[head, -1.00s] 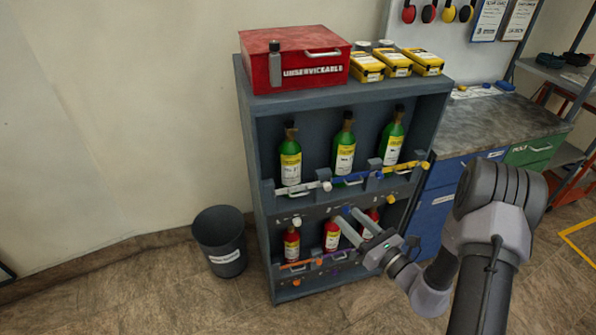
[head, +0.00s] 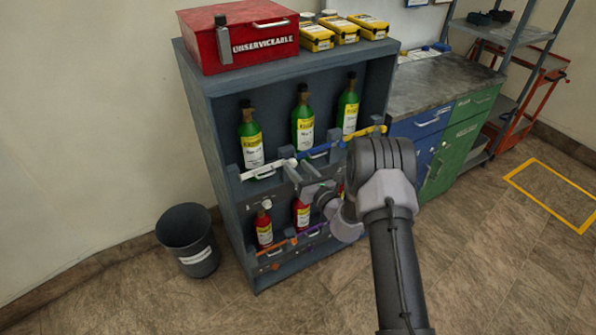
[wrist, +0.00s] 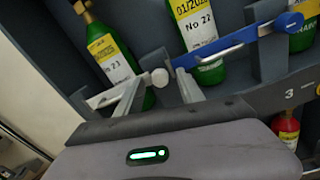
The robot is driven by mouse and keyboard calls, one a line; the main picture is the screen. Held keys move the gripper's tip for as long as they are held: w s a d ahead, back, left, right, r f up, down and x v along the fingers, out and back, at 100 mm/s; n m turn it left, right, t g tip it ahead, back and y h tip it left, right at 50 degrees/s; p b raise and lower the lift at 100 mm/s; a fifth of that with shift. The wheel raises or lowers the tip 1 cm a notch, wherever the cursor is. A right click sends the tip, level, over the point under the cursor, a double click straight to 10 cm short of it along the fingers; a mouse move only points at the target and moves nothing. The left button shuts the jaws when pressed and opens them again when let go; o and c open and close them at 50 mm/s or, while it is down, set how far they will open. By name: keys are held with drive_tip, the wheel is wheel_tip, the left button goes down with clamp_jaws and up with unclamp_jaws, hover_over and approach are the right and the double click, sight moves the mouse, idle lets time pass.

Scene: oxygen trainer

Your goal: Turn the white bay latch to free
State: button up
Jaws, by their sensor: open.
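The white bay latch (head: 256,174) lies across the front of the upper shelf's left bay, below a green bottle (head: 250,140). In the wrist view the white latch (wrist: 104,97) runs up to the right and ends in a round white knob (wrist: 160,77). My gripper (head: 293,164) is open at the latch's right end. In the wrist view its two fingers (wrist: 158,82) stand on either side of the knob, with gaps visible. I cannot tell how deep the knob sits between them. The left finger overlaps part of the latch bar.
A blue latch (head: 322,151) and a yellow latch (head: 365,132) cross the bays to the right. Red bottles (head: 264,230) stand on the lower shelf. A red box (head: 240,40) sits on top. A bin (head: 187,240) stands left; floor in front is open.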

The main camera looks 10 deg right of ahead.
drive_tip(key=shift+w, duration=0.15)
clamp_jaws()
